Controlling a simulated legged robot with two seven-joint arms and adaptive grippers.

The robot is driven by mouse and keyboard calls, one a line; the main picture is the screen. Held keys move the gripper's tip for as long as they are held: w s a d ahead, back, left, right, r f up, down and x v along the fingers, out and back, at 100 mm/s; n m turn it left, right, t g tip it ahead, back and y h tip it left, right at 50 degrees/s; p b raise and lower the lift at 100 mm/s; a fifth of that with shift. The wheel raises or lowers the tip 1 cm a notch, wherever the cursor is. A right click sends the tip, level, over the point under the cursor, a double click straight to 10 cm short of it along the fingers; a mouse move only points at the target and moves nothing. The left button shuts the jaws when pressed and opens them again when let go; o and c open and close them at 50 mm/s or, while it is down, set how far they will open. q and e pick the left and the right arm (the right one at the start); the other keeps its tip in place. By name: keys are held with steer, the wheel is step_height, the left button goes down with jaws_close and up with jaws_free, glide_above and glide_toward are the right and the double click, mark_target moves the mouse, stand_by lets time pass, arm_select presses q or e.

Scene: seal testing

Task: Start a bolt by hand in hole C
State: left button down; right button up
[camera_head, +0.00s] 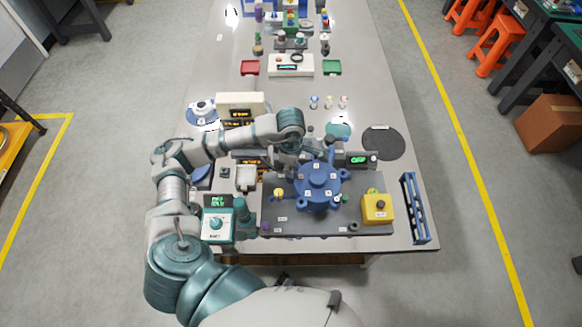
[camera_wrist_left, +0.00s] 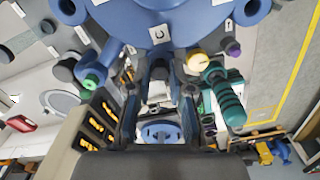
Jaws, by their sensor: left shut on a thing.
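The blue round flanged vessel (camera_head: 318,181) stands on a dark grey base plate (camera_head: 290,226), with lettered white labels around it. My left gripper (camera_head: 287,168) reaches down to its left side, partly hidden by my own wrist. In the left wrist view, the blue flange (camera_wrist_left: 205,22) fills the top, and the label C (camera_wrist_left: 159,34) lies just ahead of my left gripper (camera_wrist_left: 159,80). Its fingers are shut on a small dark piece, seemingly the bolt (camera_wrist_left: 158,72), right at the flange edge. Hole C and the bolt's tip are hidden. My right gripper is not in view.
A yellow box with a black knob (camera_head: 378,208) stands on the plate's right. A blue rack (camera_head: 414,208) lies near the right table edge. A teal-handled tool (camera_wrist_left: 226,96) and yellow knob (camera_wrist_left: 196,62) are close right of the gripper in the left wrist view.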

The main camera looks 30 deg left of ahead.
arm_select(q)
steer(key=shift+s+f, duration=0.15)
steer(key=shift+f, duration=0.05)
steer(key=shift+m+b, duration=1.35)
steer(key=shift+m, duration=0.65)
steer(key=shift+m+b, duration=0.75)
steer(key=shift+m, duration=0.35)
steer(key=c, duration=1)
jaws_free()
steer(key=shift+r, duration=0.1)
steer(key=shift+o, duration=0.2)
steer(key=shift+r, duration=0.1)
step_height(320, 180, up, 9)
steer(key=p, duration=0.5)
